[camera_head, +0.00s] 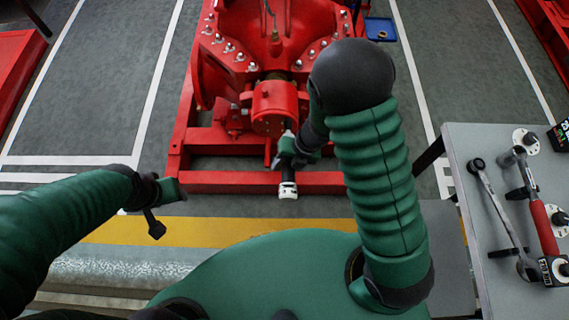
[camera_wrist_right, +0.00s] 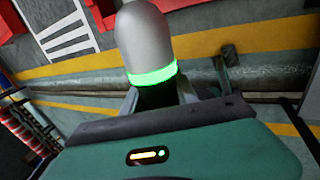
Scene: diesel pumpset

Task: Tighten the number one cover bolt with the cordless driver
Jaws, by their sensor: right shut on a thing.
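The red pump (camera_head: 268,45) stands ahead of me, with a round red cover housing (camera_head: 275,108) at its near end. Several silver bolts line its flanges; I cannot tell which is number one. My right gripper (camera_head: 291,157) is shut on the cordless driver (camera_head: 288,188), just in front of the cover housing. The driver's white end points toward me and its other end toward the housing; contact is unclear. In the right wrist view the driver (camera_wrist_right: 146,45) shows as a silver domed body with a glowing green ring. My left gripper (camera_head: 163,205) hangs away at left; its jaws are unclear.
A blue tray (camera_head: 381,30) lies beyond the pump's right side. The red base frame (camera_head: 225,182) crosses in front of the pump.

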